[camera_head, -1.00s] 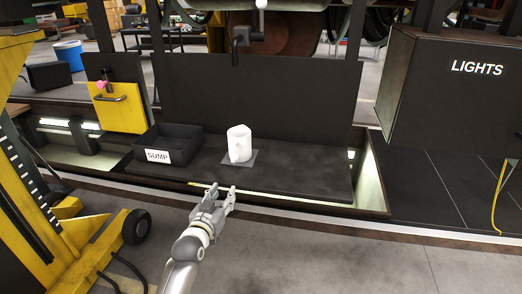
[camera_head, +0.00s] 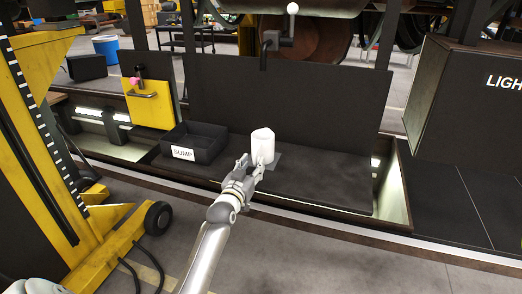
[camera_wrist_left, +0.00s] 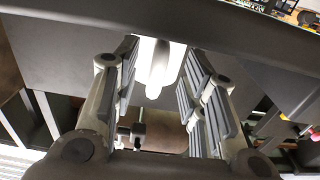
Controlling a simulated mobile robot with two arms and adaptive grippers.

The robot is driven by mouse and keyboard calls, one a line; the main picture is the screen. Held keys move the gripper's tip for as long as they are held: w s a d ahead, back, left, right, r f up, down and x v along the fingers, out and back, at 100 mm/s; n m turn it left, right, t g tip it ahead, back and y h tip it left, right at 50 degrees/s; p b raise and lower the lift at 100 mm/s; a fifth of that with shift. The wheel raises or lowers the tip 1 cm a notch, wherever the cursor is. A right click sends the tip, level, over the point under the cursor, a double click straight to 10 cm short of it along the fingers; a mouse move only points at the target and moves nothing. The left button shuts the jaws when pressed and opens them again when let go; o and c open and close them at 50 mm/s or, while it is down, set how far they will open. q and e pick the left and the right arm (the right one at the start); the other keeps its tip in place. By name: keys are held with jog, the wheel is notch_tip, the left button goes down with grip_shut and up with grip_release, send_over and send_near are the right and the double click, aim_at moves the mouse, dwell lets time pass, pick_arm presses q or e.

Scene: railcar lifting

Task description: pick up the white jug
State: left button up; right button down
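The white jug (camera_head: 262,143) stands upright on a small dark square mat (camera_head: 277,161) on the dark bench. My left gripper (camera_head: 251,170) is at the near left side of the jug, its fingers pointing at it. In the left wrist view the fingers of my left gripper (camera_wrist_left: 162,80) are spread apart. The white jug (camera_wrist_left: 157,62) shows between them, with its handle towards the camera. I cannot tell whether a finger touches it. The gripper hides part of the jug's lower side in the head view. My right gripper is not in view.
A black tray labelled SUMP (camera_head: 208,148) sits left of the jug. A dark upright panel (camera_head: 290,100) stands behind. A yellow wheeled stand (camera_head: 120,235) is at the left, and a dark LIGHTS box (camera_head: 465,100) at the right. The bench right of the jug is clear.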

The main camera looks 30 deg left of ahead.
aim_at(254, 162)
pick_arm(q)
jog(key=shift+x, duration=1.7)
jog(key=shift+c, duration=0.3)
grip_shut()
jog(key=shift+r, duration=0.1)
